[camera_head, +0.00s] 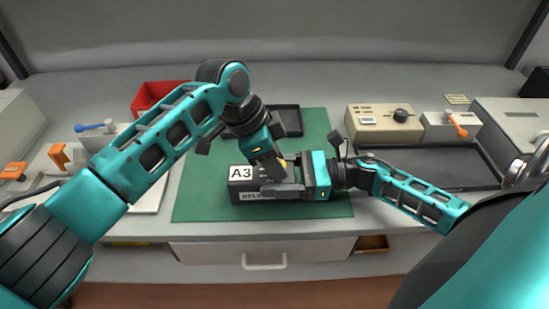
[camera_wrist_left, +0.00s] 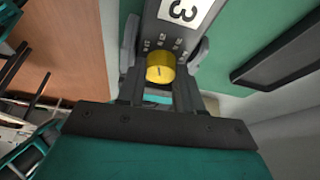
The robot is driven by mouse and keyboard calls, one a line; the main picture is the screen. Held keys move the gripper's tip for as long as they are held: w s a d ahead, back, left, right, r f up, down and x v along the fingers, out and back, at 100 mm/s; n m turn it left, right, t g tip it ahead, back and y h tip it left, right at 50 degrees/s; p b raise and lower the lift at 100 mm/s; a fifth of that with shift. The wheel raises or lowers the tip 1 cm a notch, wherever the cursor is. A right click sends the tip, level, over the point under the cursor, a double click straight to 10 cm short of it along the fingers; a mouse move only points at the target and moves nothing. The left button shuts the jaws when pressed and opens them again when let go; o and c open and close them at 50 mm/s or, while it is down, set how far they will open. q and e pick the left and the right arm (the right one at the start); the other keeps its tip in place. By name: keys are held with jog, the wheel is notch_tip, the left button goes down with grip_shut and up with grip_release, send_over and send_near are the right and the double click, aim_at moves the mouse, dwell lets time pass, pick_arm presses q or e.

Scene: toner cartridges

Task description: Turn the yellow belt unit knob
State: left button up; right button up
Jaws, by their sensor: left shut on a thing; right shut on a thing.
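The dark grey belt unit (camera_head: 240,196), with a white A3 label, lies on the green mat (camera_head: 197,205). It also shows in the left wrist view (camera_wrist_left: 157,24). The yellow knob (camera_wrist_left: 160,67) on it has a small pointer line and printed marks beside it. In the head view only a sliver of the knob shows beside my left gripper. My left gripper (camera_head: 272,172) comes down from above and is shut on the knob, its fingers on either side of it. My right gripper (camera_head: 285,189) reaches in from the right and is shut on the belt unit, hiding its right end.
A black tray (camera_head: 286,120) lies behind on the mat. A red bin (camera_head: 148,94) stands at the back left. A beige box with a black knob (camera_head: 401,115) and a box with an orange lever (camera_head: 457,127) stand to the right. The mat's front left is clear.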

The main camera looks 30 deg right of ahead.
dwell(0.4)
pick_arm(q)
jog(key=o, duration=0.8)
jog(key=shift+c, duration=0.2)
jog(key=v, duration=1.2)
pick_arm(e)
jog(key=o, duration=1.5)
jog(key=shift+d, duration=0.1)
